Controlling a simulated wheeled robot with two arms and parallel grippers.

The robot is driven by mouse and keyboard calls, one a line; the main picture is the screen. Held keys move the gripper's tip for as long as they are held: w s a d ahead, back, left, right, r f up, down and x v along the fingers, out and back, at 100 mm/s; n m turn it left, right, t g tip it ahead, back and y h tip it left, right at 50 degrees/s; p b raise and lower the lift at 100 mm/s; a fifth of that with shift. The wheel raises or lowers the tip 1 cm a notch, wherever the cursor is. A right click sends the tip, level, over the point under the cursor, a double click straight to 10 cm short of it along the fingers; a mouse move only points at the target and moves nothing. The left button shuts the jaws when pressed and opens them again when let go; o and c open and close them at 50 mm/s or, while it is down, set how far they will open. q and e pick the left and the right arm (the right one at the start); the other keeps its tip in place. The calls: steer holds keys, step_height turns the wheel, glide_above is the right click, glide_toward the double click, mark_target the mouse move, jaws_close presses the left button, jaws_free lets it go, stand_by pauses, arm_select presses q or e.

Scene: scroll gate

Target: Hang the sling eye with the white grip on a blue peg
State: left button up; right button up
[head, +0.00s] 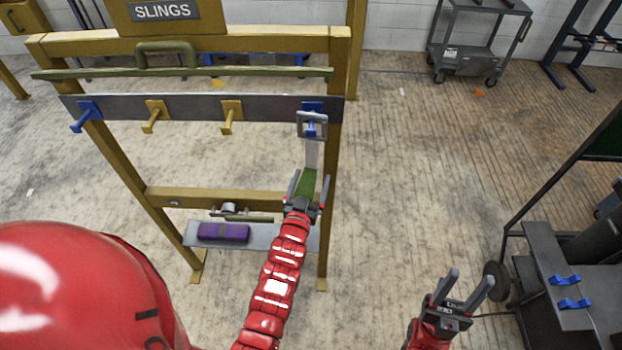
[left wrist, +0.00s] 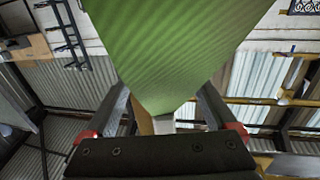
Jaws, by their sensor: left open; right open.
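The sling's grey metal eye (head: 313,119) is at the right-end blue peg (head: 312,106) of the rack's dark rail. Blue shows through the eye's opening, so the peg appears to pass through it. The white grip (head: 312,154) hangs straight below the eye, and the green strap (head: 307,182) hangs below that. My left gripper (head: 306,187) is open, with its fingers either side of the strap's lower part. In the left wrist view the strap (left wrist: 175,55) fills the space ahead of the open fingers (left wrist: 168,105). My right gripper (head: 468,283) is open and empty, away from the rack.
Another blue peg (head: 85,115) is at the rail's left end, with yellow pegs (head: 155,115) between. A green bar with a handle (head: 165,55) runs above the rail. A purple bundle (head: 223,232) lies on the low shelf. A dark bench (head: 560,270) stands at right.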

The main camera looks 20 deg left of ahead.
arm_select(q)
steer(key=shift+f+b, duration=0.35)
steer(key=shift+f, duration=0.35)
steer(key=s+d+p, duration=0.1)
steer(key=s+d, duration=0.2)
steer(key=s, duration=0.7)
steer(key=shift+s, duration=0.35)
stand_by(1.1)
